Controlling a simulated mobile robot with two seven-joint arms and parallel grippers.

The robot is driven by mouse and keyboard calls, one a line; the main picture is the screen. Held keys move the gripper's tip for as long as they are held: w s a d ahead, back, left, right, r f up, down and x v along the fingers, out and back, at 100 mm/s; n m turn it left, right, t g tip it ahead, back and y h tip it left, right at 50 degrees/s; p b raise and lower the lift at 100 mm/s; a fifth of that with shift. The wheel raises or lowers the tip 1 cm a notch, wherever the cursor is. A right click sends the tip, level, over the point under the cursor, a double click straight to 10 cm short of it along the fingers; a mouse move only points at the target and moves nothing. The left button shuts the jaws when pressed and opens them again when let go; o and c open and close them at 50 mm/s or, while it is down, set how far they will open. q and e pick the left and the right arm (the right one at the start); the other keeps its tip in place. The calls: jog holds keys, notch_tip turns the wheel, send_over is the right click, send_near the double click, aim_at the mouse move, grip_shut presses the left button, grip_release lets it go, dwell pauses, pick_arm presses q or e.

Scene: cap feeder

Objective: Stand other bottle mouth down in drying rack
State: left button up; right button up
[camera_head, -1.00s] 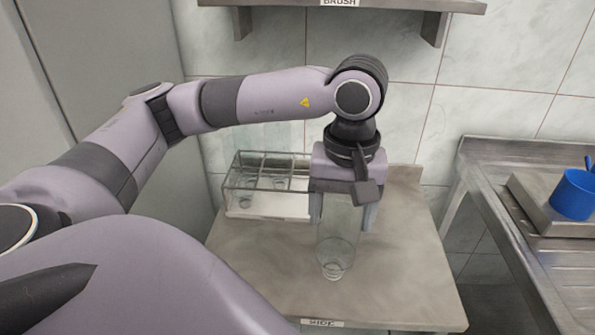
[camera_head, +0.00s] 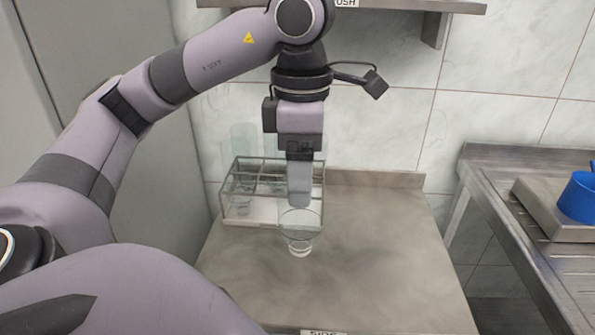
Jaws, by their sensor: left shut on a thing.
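My left gripper (camera_head: 299,200) comes down from above, shut on a clear glass bottle (camera_head: 299,238). The bottle is upright in line, its wide body up and its narrow end down, just in front of the right part of the drying rack. Its upper part is hidden by the fingers. The drying rack (camera_head: 250,222), a metal frame with compartments, stands at the back left of the table. Faint clear glass (camera_head: 243,140) rises from its left part, with a narrow end low in the frame. My right gripper is not in view.
The table (camera_head: 370,255) is clear in front and to the right of the rack. A shelf (camera_head: 400,5) hangs on the tiled wall above. A metal counter (camera_head: 500,200) with a blue cup (camera_head: 580,197) stands at the right.

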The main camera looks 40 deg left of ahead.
pick_arm(q)
jog(key=w+a+n+p, duration=0.1)
jog(key=w+a+p, duration=0.5)
jog(key=w+a, duration=1.1)
notch_tip(320, 180, down, 13)
jog(key=w+d+b, duration=0.1)
jog(key=b, duration=0.5)
jog(key=shift+f, duration=0.2)
jog(key=shift+d+f, duration=0.1)
jog(key=shift+f, duration=0.4)
dwell(0.3)
